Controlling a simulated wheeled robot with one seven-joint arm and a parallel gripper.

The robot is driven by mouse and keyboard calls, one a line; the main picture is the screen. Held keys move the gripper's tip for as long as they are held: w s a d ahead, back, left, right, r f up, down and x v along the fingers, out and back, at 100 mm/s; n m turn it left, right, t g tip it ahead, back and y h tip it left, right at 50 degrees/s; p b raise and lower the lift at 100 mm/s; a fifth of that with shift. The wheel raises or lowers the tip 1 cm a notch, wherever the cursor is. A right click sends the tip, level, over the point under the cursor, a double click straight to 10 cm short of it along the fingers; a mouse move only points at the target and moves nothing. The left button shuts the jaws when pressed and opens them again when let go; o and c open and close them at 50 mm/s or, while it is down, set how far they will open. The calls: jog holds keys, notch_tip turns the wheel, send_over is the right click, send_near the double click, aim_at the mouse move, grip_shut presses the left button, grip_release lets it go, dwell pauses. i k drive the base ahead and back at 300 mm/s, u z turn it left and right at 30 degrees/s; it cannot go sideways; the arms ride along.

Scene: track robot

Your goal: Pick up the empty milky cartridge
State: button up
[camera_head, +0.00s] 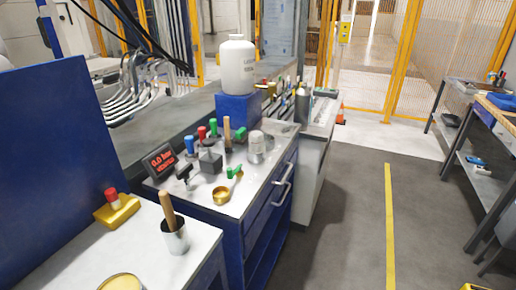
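A pale, whitish-grey cylinder (257,152) stands upright near the right edge of the blue cabinet's white top; it may be the milky cartridge, but I cannot tell whether it is empty. A larger milky-white container (237,66) with a narrow cap stands upright on a blue block (238,108) behind it. Its printed lettering is too small to read surely. My gripper is not in this view.
Around the pale cylinder stand a grey block (211,160), blue, red and green capped items (190,145), a brass ladle-like piece (223,194) and a display (160,162). A metal cup (174,238) stands nearer.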

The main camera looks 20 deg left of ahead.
aim_at(256, 138)
jog(key=k, duration=0.65)
jog(key=z, duration=0.3)
jog(key=i, duration=1.85)
jog(key=u, duration=0.5)
